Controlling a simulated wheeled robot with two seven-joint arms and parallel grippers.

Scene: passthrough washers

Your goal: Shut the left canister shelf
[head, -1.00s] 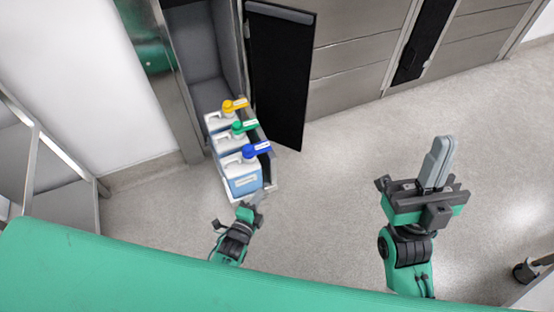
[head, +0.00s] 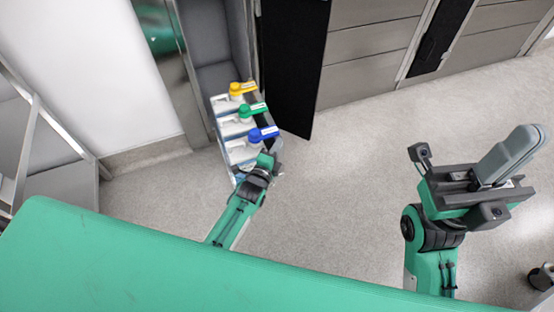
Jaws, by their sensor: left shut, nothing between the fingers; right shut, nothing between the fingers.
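The left canister shelf (head: 217,130) is pulled out of the open cabinet bay at the upper left. My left gripper (head: 271,160) is shut and empty at the front end of the shelf, close to the blue-capped canister. It hides part of that canister and the shelf front; I cannot tell whether it touches. My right gripper (head: 508,155) is shut and empty over the floor at the right.
A black cabinet door (head: 293,70) stands open just right of the shelf. Steel panels (head: 370,60) line the wall to the right. A metal frame (head: 50,130) stands at the left. The floor (head: 350,180) between my arms is clear.

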